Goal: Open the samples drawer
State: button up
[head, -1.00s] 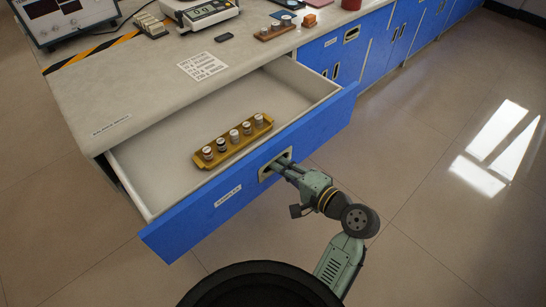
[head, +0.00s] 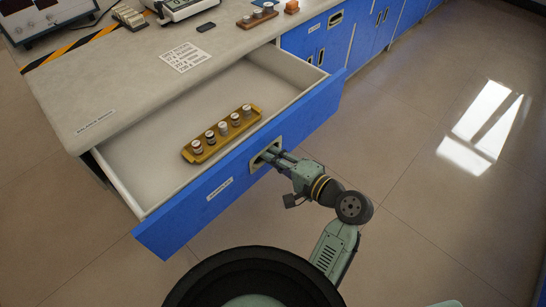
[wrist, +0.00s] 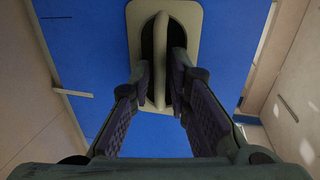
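The blue-fronted drawer (head: 180,222) stands well open from the bench, with a label on its front that is too small to read. A yellow tray (head: 190,160) with several small capped vials lies inside it. My gripper (head: 268,155) is at the recessed handle in the drawer front. The exact contact at the fingertips is partly hidden.
The bench top (head: 100,90) carries a printed sheet (head: 184,56), a small dark object (head: 206,27), a scale (head: 185,8) and a vial rack (head: 257,15). More blue cabinets (head: 365,35) run off to the upper right. The floor (head: 420,220) to the right is clear.

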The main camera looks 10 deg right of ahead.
jog(key=v, duration=1.1)
jog(key=shift+s+d, duration=0.2)
jog(key=shift+s, duration=0.15)
